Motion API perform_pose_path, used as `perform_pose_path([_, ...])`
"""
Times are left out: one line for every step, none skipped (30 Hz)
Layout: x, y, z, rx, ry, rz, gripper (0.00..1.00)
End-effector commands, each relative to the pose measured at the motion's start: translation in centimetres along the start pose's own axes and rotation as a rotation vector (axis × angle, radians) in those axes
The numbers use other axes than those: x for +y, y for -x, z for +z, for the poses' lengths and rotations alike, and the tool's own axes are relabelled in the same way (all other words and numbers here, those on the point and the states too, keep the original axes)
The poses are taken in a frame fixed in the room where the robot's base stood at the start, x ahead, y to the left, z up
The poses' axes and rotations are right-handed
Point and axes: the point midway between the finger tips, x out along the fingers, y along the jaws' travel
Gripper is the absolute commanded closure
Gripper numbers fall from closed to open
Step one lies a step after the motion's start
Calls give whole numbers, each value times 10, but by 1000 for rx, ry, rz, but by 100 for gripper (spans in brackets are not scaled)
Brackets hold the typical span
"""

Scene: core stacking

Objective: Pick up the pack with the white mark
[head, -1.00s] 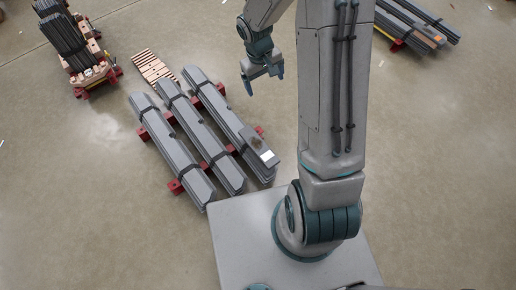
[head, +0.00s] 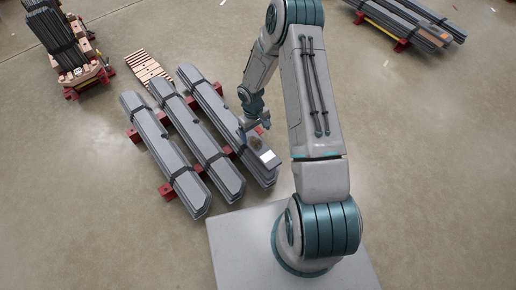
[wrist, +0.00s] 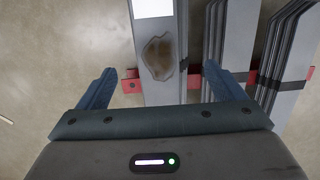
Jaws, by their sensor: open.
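The pack with the white mark (head: 222,118) is the rightmost of three long grey strapped packs in the head view. Its white mark (head: 267,156) is near its front end, beside a brown stain. In the wrist view the pack (wrist: 160,85) runs between my fingers, with the white mark (wrist: 153,8) at the top edge and the brown stain (wrist: 158,57) below it. My gripper (head: 254,127) is over the front half of this pack. In the wrist view my gripper (wrist: 165,88) is open, one blue finger on each side of the pack. I cannot tell its height above it.
The middle pack (head: 197,138) and left pack (head: 165,155) lie close alongside on red supports (head: 168,190). A slatted wooden pallet (head: 145,68) lies behind. Loaded racks stand at far left (head: 75,70) and far right (head: 405,22). Floor is otherwise clear.

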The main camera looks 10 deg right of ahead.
Motion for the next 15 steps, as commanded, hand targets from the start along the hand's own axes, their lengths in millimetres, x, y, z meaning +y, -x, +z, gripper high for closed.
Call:
perform_pose_path([0,-14,0,-2,1,-1,11])
perform_pose_path([0,-18,0,-1,1,0,11])
perform_pose_path([0,-24,0,-1,0,0,11])
perform_pose_path([0,-27,0,-1,0,0,11])
perform_pose_path([0,-30,0,-1,0,0,11])
perform_pose_path([0,-33,0,-1,0,0,11])
perform_pose_path([0,-34,0,-1,0,1,11])
perform_pose_path([0,-35,0,0,1,1,11])
perform_pose_path([0,-36,0,0,0,1,11])
perform_pose_path([1,-38,0,0,0,1,11])
perform_pose_path([1,-39,-1,0,0,1,11])
perform_pose_path([1,-43,-1,-1,0,0,11])
perform_pose_path([2,-46,-1,-1,0,0,11])
perform_pose_path([2,-50,-2,-1,-1,0,11])
perform_pose_path([3,-56,-3,-1,-1,0,11])
